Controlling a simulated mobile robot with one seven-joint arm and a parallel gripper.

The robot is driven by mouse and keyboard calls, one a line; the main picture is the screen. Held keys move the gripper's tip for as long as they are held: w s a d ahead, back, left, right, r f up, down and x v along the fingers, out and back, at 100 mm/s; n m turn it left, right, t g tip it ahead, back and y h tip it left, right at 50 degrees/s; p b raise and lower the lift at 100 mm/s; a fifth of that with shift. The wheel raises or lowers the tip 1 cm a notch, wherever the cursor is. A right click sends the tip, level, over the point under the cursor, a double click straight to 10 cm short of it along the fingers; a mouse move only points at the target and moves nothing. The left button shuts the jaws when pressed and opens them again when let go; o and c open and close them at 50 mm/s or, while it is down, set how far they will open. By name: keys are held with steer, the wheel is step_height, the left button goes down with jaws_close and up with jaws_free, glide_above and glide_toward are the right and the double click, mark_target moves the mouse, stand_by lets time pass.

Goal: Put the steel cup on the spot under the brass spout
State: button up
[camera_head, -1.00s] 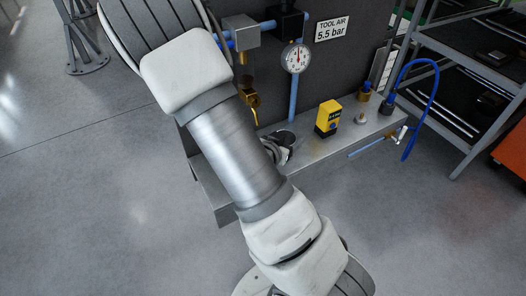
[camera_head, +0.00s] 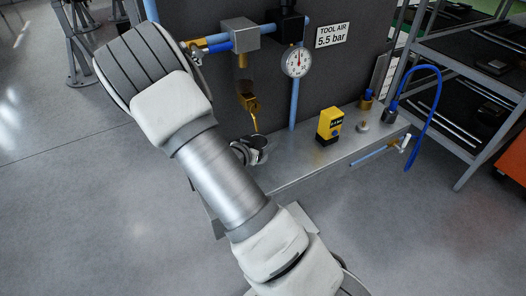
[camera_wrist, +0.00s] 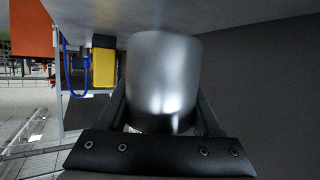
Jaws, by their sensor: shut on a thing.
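The steel cup (camera_wrist: 163,75) fills the middle of the wrist view, between the two dark fingers of my gripper (camera_wrist: 162,112), which is shut on it. In the head view the cup (camera_head: 258,143) shows as a small dark-mouthed rim, with my gripper (camera_head: 243,153) at its left, partly behind my arm. The brass spout (camera_head: 249,103) hangs from the panel, its thin tip just above the cup's mouth. The spot under the spout is hidden by the cup and my arm. I cannot tell whether the cup touches the grey shelf (camera_head: 300,165).
On the shelf to the right stand a yellow device (camera_head: 329,125), a small metal knob (camera_head: 362,127) and brass and blue hose fittings (camera_head: 366,100). A gauge (camera_head: 297,62) on a blue pipe is right of the spout. The shelf between cup and yellow device is clear.

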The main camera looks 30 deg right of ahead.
steer(key=shift+f, duration=1.95)
steer(key=shift+b, duration=0.3)
steer(key=shift+f, duration=0.15)
steer(key=o, duration=1.4)
